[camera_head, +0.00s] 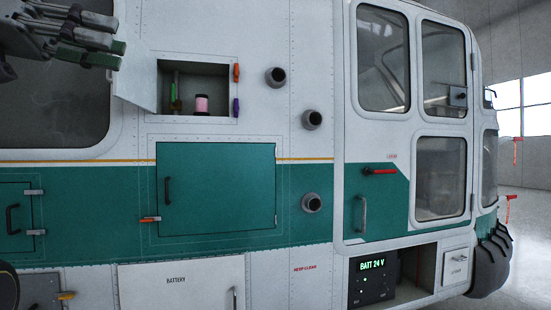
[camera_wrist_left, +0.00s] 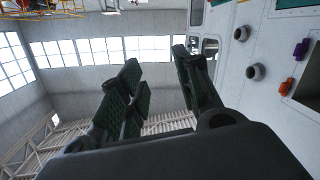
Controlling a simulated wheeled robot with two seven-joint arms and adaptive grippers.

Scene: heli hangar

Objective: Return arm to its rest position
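My left gripper (camera_head: 108,52) is at the top left of the head view, in front of the helicopter's side window and left of the open compartment. In the wrist view its dark green finger pads stand apart, with an empty gap between them (camera_wrist_left: 158,62). It holds nothing and appears clear of the helicopter (camera_head: 300,120). My right gripper does not show in either view.
An open compartment (camera_head: 222,76) holds a pink spool (camera_head: 202,104) and a green-handled item (camera_head: 176,92). Its door (camera_head: 137,80) swings out near my left gripper. Several round ports (camera_head: 276,77) protrude from the hull. Open hangar floor (camera_head: 525,240) lies at right.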

